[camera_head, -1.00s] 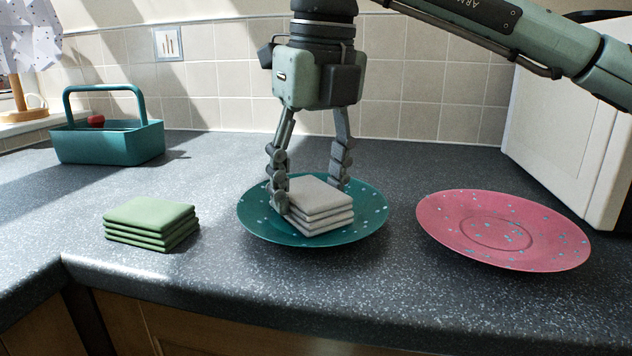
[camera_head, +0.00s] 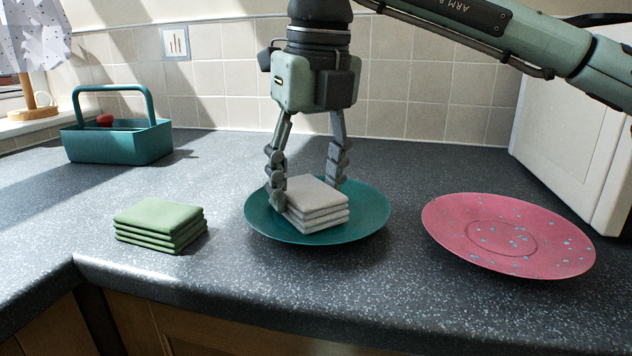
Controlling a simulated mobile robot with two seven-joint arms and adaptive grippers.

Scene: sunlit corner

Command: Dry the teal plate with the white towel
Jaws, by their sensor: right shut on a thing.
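The white towel (camera_head: 317,208), folded in a stack of layers, lies flat on the teal plate (camera_head: 370,215). My right gripper (camera_head: 306,190) is shut on the towel from above, its fingers on two sides of the stack, and holds it at about the plate's middle. The visible part of the teal plate looks plain, with no light specks; the part under the towel is hidden. My left gripper is not in view.
A pink plate (camera_head: 470,240) with light-blue specks lies to the right. A folded green towel (camera_head: 160,220) lies to the left. A teal basket (camera_head: 118,143) with a red thing inside stands at the back left. A white box-like appliance (camera_head: 570,140) stands at the right.

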